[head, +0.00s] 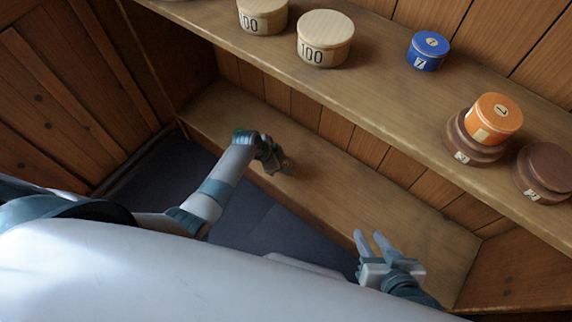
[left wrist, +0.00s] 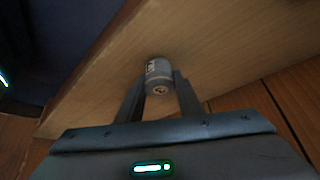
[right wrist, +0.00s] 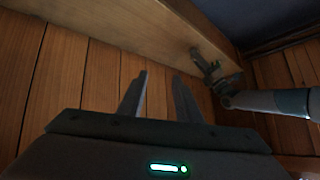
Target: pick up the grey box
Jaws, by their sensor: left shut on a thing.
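The grey box (left wrist: 158,72) is a small round container with a pale label on its side. In the left wrist view it sits between the two fingers of my left gripper (left wrist: 158,82), which is shut on it. In the head view my left gripper (head: 286,165) is at the lower shelf, and I cannot make out the box clearly there. I cannot tell whether the box touches the shelf. My right gripper (head: 372,240) is open and empty over the right part of the lower shelf; its spread fingers also show in the right wrist view (right wrist: 160,78).
The upper shelf (head: 395,105) holds two pale round boxes marked 100 (head: 325,40), a blue box (head: 428,50), an orange box (head: 494,118) on a brown one (head: 470,145), and another brown box (head: 545,172). The lower shelf (head: 340,195) looks clear between my grippers.

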